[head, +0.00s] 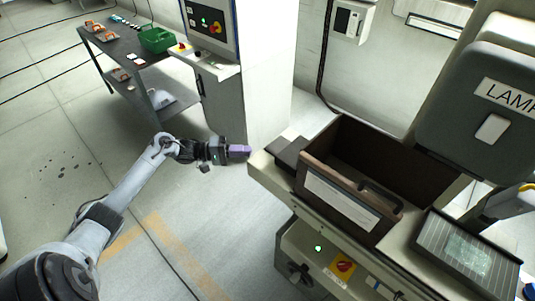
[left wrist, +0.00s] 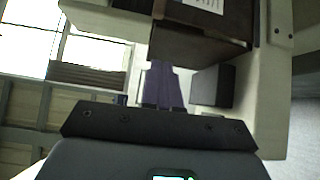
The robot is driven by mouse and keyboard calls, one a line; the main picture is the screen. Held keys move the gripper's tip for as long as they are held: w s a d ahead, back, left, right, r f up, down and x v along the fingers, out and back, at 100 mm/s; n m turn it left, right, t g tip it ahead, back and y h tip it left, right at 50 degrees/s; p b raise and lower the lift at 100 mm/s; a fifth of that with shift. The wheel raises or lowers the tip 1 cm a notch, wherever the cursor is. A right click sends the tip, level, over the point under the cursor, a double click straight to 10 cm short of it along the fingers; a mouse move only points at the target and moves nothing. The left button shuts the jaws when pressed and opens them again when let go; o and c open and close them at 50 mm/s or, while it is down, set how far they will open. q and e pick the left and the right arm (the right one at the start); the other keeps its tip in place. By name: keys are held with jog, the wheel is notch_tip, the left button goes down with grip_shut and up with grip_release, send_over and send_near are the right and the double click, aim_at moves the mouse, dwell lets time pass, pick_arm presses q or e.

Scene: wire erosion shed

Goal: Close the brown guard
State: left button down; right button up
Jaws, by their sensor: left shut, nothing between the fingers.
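The brown guard (head: 345,196) is a box-like cover on the pale machine at the right in the head view. Its top is open to view, showing a dark inside. Its front panel carries a white label and a dark handle (head: 381,194). In the left wrist view the guard (left wrist: 190,48) is at the top, partly cut off. My left gripper (head: 240,150) has purple fingers, is shut and empty, and is left of the guard near the machine's left end, apart from the handle. Its fingers (left wrist: 163,86) also show in the left wrist view. My right gripper is not seen.
A dark block (head: 288,153) sits left of the guard on the machine. A grey lamp housing (head: 490,110) hangs at the right. A ribbed tray (head: 452,262) lies right of the guard. A control cabinet (head: 262,75) stands behind my left gripper. Open floor is at the left.

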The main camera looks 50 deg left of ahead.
pick_arm(q)
jog(key=shift+m, duration=0.3)
jog(key=shift+s+d+r+p+x, duration=0.25)
jog(key=shift+d+r+x, duration=0.05)
jog(key=shift+x, duration=2.1)
jog(key=shift+s+d+r+p+x, duration=0.2)
jog(key=shift+d+r+p+x, duration=0.1)
jog(key=shift+x, duration=2.1)
jog(key=shift+s+d+r+p+x, duration=0.25)
jog(key=shift+x, duration=2.15)
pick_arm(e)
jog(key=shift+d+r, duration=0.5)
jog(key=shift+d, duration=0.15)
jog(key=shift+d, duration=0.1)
